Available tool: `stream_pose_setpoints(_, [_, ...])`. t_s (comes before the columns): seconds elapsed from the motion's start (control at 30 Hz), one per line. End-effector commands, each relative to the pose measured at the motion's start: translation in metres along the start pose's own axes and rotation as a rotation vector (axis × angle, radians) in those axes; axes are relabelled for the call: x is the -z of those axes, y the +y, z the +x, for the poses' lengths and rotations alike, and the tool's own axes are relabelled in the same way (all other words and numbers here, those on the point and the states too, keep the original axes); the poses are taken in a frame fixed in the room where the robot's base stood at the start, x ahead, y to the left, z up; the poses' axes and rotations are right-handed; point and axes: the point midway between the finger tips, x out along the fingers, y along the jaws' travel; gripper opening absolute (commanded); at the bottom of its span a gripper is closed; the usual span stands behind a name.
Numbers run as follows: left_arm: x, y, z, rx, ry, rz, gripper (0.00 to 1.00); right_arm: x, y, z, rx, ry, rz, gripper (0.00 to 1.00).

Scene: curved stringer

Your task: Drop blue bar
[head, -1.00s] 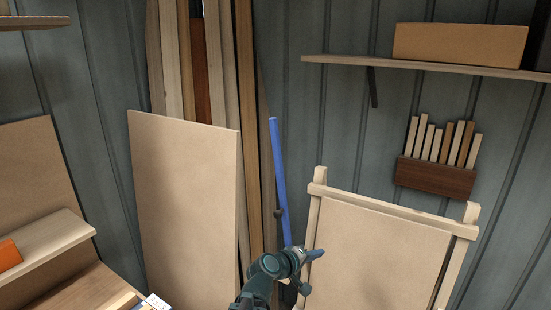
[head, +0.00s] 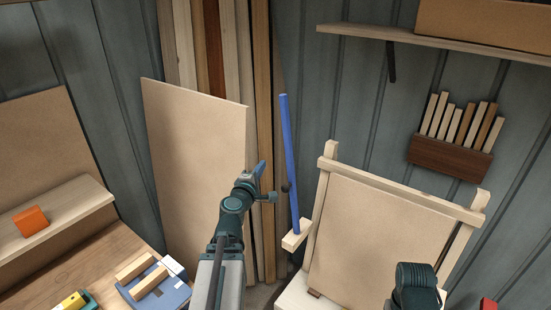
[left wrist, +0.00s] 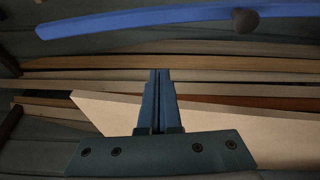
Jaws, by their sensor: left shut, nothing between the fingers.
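The blue bar (head: 289,155) is long and thin and stands nearly upright, with its lower end at a pale wooden ledge (head: 296,236). A dark round knob (head: 286,187) is beside it. My left gripper (head: 261,168) is shut and empty, just left of the bar and apart from it in the picture. In the left wrist view the shut fingers (left wrist: 160,74) point up the picture, and the slightly curved blue bar (left wrist: 150,18) crosses the top, clear of them. My right gripper's fingers are out of sight.
A tan panel (head: 195,170) and tall boards (head: 231,50) lean on the wall behind my left arm. A wooden frame with a panel (head: 380,235) stands right of the bar. A shelf (head: 440,45) is above. A bench (head: 85,262) is at left.

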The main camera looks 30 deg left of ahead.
Motion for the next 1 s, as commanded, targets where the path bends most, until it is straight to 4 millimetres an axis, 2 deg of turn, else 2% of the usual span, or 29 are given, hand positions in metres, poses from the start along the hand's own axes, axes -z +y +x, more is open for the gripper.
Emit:
stream_pose_setpoints(0.17, [0.001, 0.000, 0.027, 0.000, -0.001, 0.001, 0.00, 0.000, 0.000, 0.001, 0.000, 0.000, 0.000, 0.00])
stream_pose_setpoints(0.53, [0.000, 0.000, 0.102, 0.001, -0.002, 0.002, 0.00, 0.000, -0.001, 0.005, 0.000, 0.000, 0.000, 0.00])
stream_pose_setpoints(0.57, [-0.001, 0.000, 0.105, 0.001, -0.002, 0.002, 0.00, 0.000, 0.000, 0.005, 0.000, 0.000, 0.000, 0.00])
stream_pose_setpoints(0.6, [-0.012, 0.001, 0.094, 0.001, -0.004, 0.001, 0.00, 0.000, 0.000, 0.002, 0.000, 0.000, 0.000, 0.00])
stream_pose_setpoints(0.73, [-0.027, 0.000, 0.087, 0.001, -0.004, 0.002, 0.00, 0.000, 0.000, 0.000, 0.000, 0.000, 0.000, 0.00])
stream_pose_setpoints(1.0, [-0.038, 0.000, 0.084, 0.001, -0.002, 0.002, 0.00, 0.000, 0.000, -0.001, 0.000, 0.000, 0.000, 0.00])
